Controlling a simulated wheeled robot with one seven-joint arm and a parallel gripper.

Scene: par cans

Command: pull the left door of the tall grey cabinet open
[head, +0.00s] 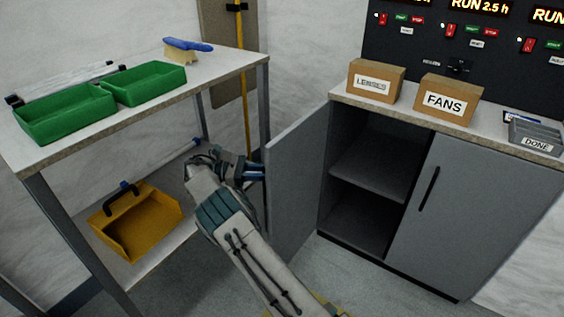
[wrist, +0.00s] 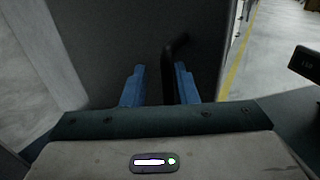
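The grey cabinet (head: 440,262) stands at the right under a pale worktop. Its left door (head: 298,180) stands wide open, swung out toward the left, and the inside with a shelf shows. Its right door (head: 465,210), with a black bar handle (head: 429,188), is closed. My gripper (head: 258,172) is at the outer face of the left door. In the wrist view the blue fingers (wrist: 160,88) are apart, with the left door's black handle (wrist: 169,62) between them, nearer the right finger. A gap shows on the left. The handle's lower part is hidden.
A workbench (head: 130,118) with green bins (head: 65,114) and a blue-handled brush (head: 187,46) stands close left of my arm. A yellow dustpan-like scoop (head: 140,222) lies on its lower shelf. Boxes (head: 448,99) stand on the cabinet top. Floor is clear before the right door.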

